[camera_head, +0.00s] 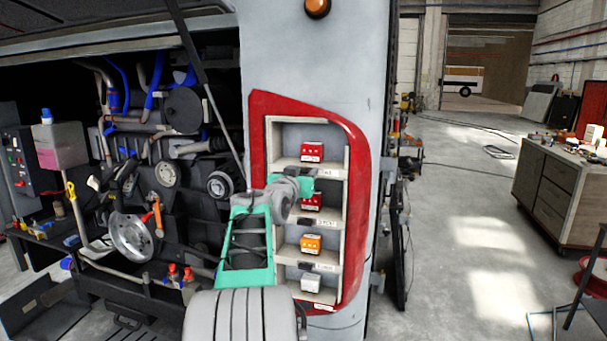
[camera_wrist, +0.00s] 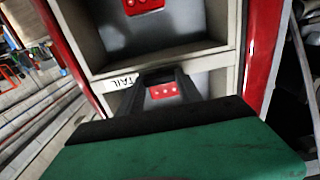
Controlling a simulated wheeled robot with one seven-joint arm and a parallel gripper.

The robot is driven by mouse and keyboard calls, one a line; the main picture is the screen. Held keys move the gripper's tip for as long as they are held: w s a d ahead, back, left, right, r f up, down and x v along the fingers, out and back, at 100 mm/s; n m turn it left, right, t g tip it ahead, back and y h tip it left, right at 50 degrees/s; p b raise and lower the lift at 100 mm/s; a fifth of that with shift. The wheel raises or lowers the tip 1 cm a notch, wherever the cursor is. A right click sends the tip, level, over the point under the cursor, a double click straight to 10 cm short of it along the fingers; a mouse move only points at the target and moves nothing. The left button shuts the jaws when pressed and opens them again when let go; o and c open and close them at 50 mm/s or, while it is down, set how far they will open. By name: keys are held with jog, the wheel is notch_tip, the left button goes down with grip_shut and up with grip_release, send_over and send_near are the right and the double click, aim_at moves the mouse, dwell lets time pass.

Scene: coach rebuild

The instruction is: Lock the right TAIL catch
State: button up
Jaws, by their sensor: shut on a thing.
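A red unit (camera_head: 312,151) sits in the top compartment of the red-framed rack. The TAIL label (camera_wrist: 123,81) shows upside down on that compartment's shelf edge in the wrist view. My gripper (camera_head: 304,186) is at this edge, left of the label (camera_head: 327,173) in the head view. Its dark fingers (camera_wrist: 165,75) are shut on the TAIL catch, which they and my green hand largely hide. I cannot tell the catch's angle. The top red unit also shows past the fingers in the wrist view (camera_wrist: 163,91).
Below are a second red unit (camera_head: 312,203), an orange unit (camera_head: 311,243) and a pale unit (camera_head: 310,282). Dark catches show on lower shelf edges (camera_head: 307,221). The engine bay with a metal pulley (camera_head: 131,237) lies left. Floor at right is mostly open before a workbench (camera_head: 545,185).

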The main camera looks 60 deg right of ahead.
jog(key=shift+c, duration=0.6)
jog(key=shift+n, duration=0.3)
jog(key=n, duration=0.5)
jog(key=n+b, duration=0.1)
jog(key=n, duration=0.5)
jog(key=n+b, duration=0.1)
jog(key=n, duration=0.5)
jog(key=shift+w+f, duration=0.2)
jog(key=shift+f, duration=0.05)
jog(key=shift+n, duration=0.3)
jog(key=o, duration=1.4)
jog(key=shift+a, duration=0.15)
